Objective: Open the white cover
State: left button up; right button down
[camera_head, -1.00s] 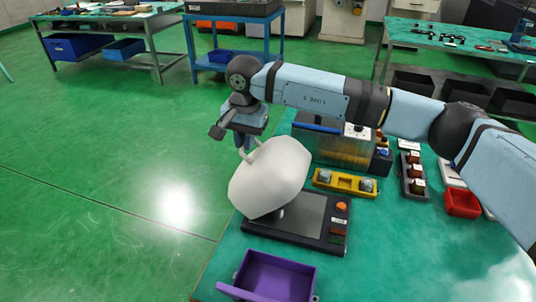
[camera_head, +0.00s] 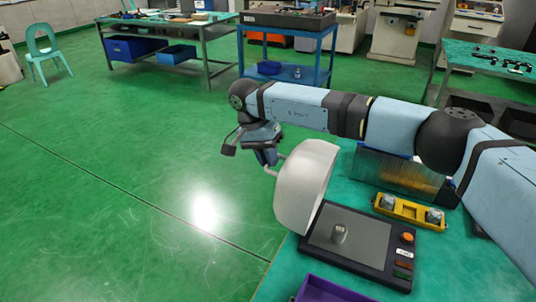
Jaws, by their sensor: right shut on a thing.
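The white cover (camera_head: 303,187) is a rounded hood, raised and tilted up on its left side above a dark flat base unit (camera_head: 358,244). A small grey part (camera_head: 339,233) stands on the base plate, uncovered. My right gripper (camera_head: 268,163) is at the cover's upper left, shut on the cover's handle (camera_head: 271,172); the fingertips are partly hidden. The right arm reaches in from the right above the bench. My left gripper is not in view.
A purple bin (camera_head: 330,291) stands at the bench's front. A yellow holder (camera_head: 409,211) and a clear-sided box (camera_head: 400,174) are behind the base unit. An orange button (camera_head: 407,237) is on the unit. Open green floor lies left.

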jog(key=shift+r, duration=0.1)
dwell(0.3)
jog(key=c, duration=1.2)
grip_release()
jog(key=shift+o, duration=0.2)
jog(key=shift+a, duration=0.1)
jog(key=v, duration=1.4)
jog(key=shift+c, duration=0.5)
